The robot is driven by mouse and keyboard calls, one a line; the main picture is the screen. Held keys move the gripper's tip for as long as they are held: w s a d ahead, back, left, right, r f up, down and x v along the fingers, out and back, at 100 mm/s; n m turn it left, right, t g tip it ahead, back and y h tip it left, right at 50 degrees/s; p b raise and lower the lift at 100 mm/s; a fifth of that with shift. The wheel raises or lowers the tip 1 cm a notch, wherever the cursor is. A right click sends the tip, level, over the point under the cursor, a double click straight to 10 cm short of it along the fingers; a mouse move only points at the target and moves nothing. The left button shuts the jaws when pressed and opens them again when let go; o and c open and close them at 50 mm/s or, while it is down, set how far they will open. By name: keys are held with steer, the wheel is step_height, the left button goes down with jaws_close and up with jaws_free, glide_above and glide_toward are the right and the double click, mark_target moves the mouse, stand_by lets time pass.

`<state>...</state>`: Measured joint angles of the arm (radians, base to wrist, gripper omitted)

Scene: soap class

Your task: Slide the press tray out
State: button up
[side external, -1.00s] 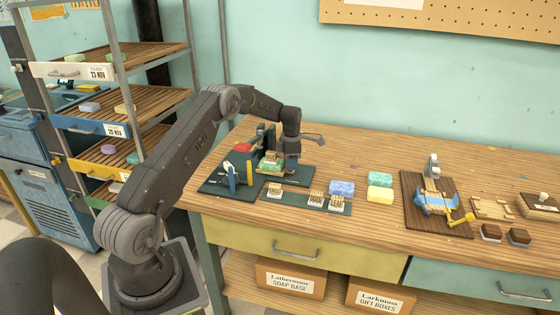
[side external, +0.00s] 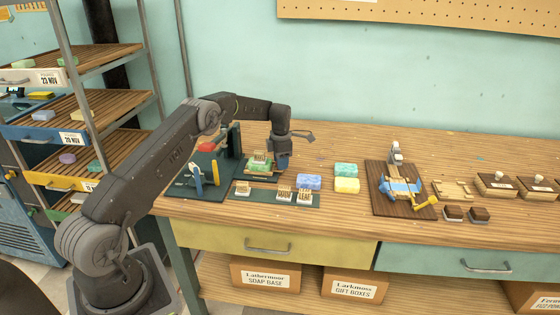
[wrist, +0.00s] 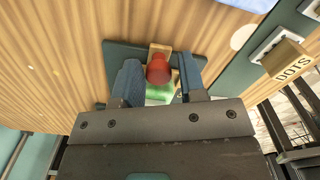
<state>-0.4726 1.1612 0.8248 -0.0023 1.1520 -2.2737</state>
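The press (side external: 232,140) stands on a dark green base (side external: 180,192) at the left of the bench. Its dark tray (side external: 262,174) sticks out to the right of the press, carrying a green soap (side external: 258,167) with a pale stamp block (side external: 260,157) on top. In the wrist view a red knob (wrist: 158,70) sits against a tan block on the dark plate, with the green soap (wrist: 160,94) behind it. My gripper (wrist: 163,72) has one finger on each side of the knob; a gap shows on the right. In the side view my gripper (side external: 282,162) is low at the tray's right end.
A green strip (side external: 262,196) with several stamps lies in front of the tray. A blue soap (side external: 308,181), a teal soap (side external: 346,169) and a yellow soap (side external: 346,185) lie to the right. A brown board (side external: 382,200) with a blue device stands beyond them.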

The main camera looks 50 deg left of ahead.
steer(key=shift+r, duration=0.1)
step_height(320, 180, up, 14)
stand_by(0.5)
steer(key=s+d+r+m+t, duration=0.1)
steer(key=s+d+r+m, duration=0.55)
steer(key=d+r, duration=0.2)
steer(key=s+d+r+m+t, duration=0.2)
steer(key=s+d+r+m, duration=0.45)
steer(key=d+m, duration=0.2)
steer(key=s+d+f+m+t, duration=0.1)
steer(key=s+d+f+m, duration=0.1)
steer(key=s+d+m, duration=0.3)
steer(key=s+d+f+m+t, duration=0.1)
steer(key=s+d+f+m, duration=0.1)
steer(key=s+d+m, duration=0.4)
steer(key=s+m, duration=0.5)
steer(key=s, duration=0.7)
steer(key=shift+d+f+t, duration=0.15)
steer(key=shift+f+t, duration=0.15)
